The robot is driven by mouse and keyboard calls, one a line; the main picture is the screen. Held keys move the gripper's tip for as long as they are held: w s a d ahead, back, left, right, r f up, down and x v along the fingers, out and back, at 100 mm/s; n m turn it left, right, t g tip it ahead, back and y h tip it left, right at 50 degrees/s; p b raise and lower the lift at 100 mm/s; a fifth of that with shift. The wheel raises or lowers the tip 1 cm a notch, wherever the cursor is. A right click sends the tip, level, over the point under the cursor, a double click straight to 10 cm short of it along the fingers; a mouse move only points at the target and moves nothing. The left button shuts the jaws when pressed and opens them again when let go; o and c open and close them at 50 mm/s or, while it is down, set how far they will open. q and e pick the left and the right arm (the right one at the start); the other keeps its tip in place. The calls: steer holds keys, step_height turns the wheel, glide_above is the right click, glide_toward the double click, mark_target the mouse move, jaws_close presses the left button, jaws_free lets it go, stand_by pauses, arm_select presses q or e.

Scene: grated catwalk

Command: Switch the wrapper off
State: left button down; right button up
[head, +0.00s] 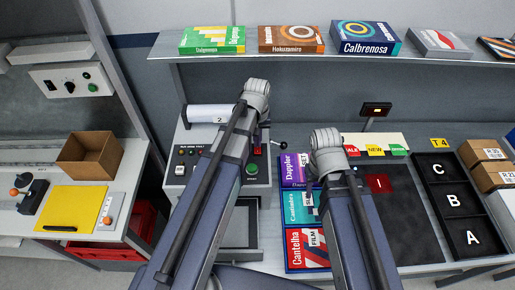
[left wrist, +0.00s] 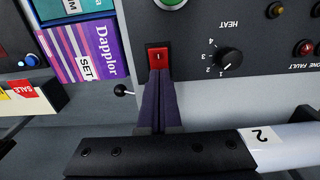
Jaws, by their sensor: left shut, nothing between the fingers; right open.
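The wrapper (head: 222,150) stands at the left of the bench, a grey machine with a film roll marked 2 on top. Its red rocker switch (left wrist: 157,56), marked with a white line, shows upright in the left wrist view, between the green button and my gripper. My left gripper (left wrist: 160,74) is shut and empty; its tips are right at the switch's near edge, overlapping it in view, and I cannot tell whether they touch. In the head view my left arm partly covers the panel. My right gripper (head: 326,165) is open over the bench, its fingers mostly hidden by its arm.
The heat knob (left wrist: 230,58) and fault lamps sit beside the switch. A lever with a black ball (head: 282,143) sticks out at the wrapper's right. Boxes marked Dapplor (head: 294,169), Castinder and Cantelha stand close by. A dark mat and black lettered tray (head: 447,165) lie right.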

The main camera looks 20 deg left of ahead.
arm_select(q)
step_height(320, 180, up, 7)
steer(key=p, duration=0.6)
steer(key=shift+f, duration=0.2)
arm_select(e)
step_height(320, 180, up, 6)
steer(key=shift+r, duration=0.25)
